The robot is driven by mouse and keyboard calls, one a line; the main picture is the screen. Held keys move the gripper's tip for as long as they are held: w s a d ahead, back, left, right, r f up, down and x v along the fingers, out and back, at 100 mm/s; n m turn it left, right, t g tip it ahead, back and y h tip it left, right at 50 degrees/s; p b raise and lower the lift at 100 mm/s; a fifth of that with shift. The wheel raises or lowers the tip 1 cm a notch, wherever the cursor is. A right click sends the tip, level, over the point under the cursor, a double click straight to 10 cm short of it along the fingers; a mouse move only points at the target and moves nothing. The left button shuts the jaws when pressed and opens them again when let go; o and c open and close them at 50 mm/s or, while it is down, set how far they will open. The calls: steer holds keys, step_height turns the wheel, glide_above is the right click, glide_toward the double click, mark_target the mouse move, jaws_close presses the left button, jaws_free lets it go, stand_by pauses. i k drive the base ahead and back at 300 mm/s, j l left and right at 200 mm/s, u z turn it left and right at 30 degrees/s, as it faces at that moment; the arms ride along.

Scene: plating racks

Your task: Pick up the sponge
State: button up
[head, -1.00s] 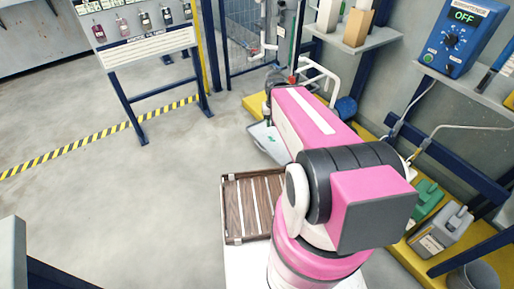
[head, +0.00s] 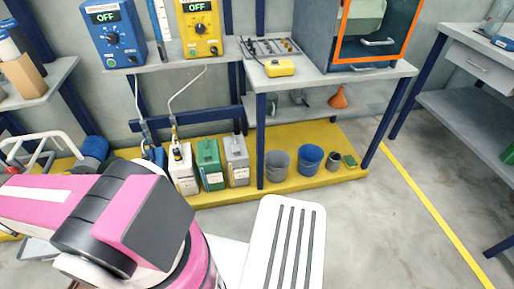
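A small green block (head: 349,160), which looks like the sponge, lies on the yellow floor platform beside a small dark grey pot. It is too small to make out its texture. My gripper is not in view; my pink arm runs out of the left edge of the head view, well away from the green block.
A grey bucket (head: 278,164), a blue bucket (head: 310,158) and a small grey pot (head: 333,161) stand on the yellow platform (head: 300,185). Several jugs stand left of them. A workbench (head: 330,79) overhangs this area. The floor in front is clear.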

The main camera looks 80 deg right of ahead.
mark_target(349, 161)
steer(key=z, duration=4.15)
steer(key=u, duration=2.25)
steer(key=k+l+u, duration=0.1)
steer(key=u, duration=0.3)
steer(key=k+l+u, duration=0.2)
steer(key=u, duration=0.25)
steer(key=k+l+u, duration=0.15)
steer(key=u, duration=0.25)
steer(key=z, duration=1)
